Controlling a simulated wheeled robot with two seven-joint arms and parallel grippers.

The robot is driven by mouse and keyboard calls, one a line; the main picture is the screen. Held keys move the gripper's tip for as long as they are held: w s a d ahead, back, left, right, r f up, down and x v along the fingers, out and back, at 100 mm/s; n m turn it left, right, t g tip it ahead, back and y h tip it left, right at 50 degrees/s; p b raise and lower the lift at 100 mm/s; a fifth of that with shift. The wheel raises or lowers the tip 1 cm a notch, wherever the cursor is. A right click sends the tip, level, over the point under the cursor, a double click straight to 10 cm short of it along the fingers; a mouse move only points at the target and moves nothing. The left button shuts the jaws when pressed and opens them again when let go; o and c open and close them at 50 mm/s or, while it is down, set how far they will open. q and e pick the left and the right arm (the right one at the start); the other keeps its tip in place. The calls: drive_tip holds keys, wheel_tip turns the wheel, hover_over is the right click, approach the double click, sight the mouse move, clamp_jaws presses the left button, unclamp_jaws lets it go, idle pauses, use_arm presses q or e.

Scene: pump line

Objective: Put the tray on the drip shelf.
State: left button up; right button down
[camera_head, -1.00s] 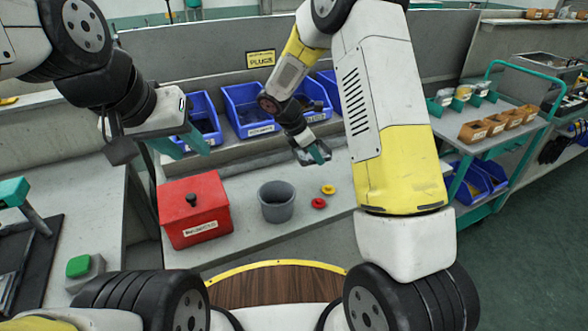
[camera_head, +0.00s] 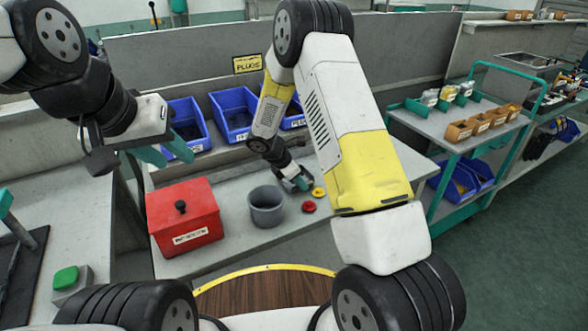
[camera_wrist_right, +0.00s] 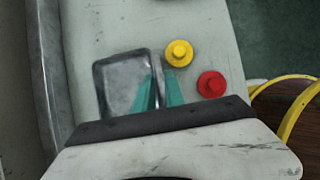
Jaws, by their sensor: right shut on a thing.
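The small grey metal tray (camera_wrist_right: 112,78), squarish with rounded corners, shows in the right wrist view. My right gripper (camera_wrist_right: 158,84) is shut on its right-hand rim, one teal finger over the tray and one outside it. In the head view this gripper (camera_head: 299,183) is low over the bench, close to the yellow knobbed piece; the tray is hard to make out there. I cannot tell whether it touches the bench. My left gripper (camera_head: 165,154) is open and empty, above and behind the red box. I cannot make out which surface is the drip shelf.
On the bench (camera_head: 235,238) stand a red lidded box (camera_head: 184,218) and a grey cup (camera_head: 266,206). A yellow knobbed piece (camera_head: 318,193) and a red one (camera_head: 309,207) lie right of the cup. Blue bins (camera_head: 232,112) line the back. A teal trolley (camera_head: 440,120) stands right.

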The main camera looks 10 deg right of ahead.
drive_tip(key=c, duration=1.8)
unclamp_jaws()
drive_tip(key=shift+f, duration=0.1)
drive_tip(key=shift+c, duration=0.2)
drive_tip(key=o, duration=0.4)
drive_tip(key=shift+o, duration=0.2)
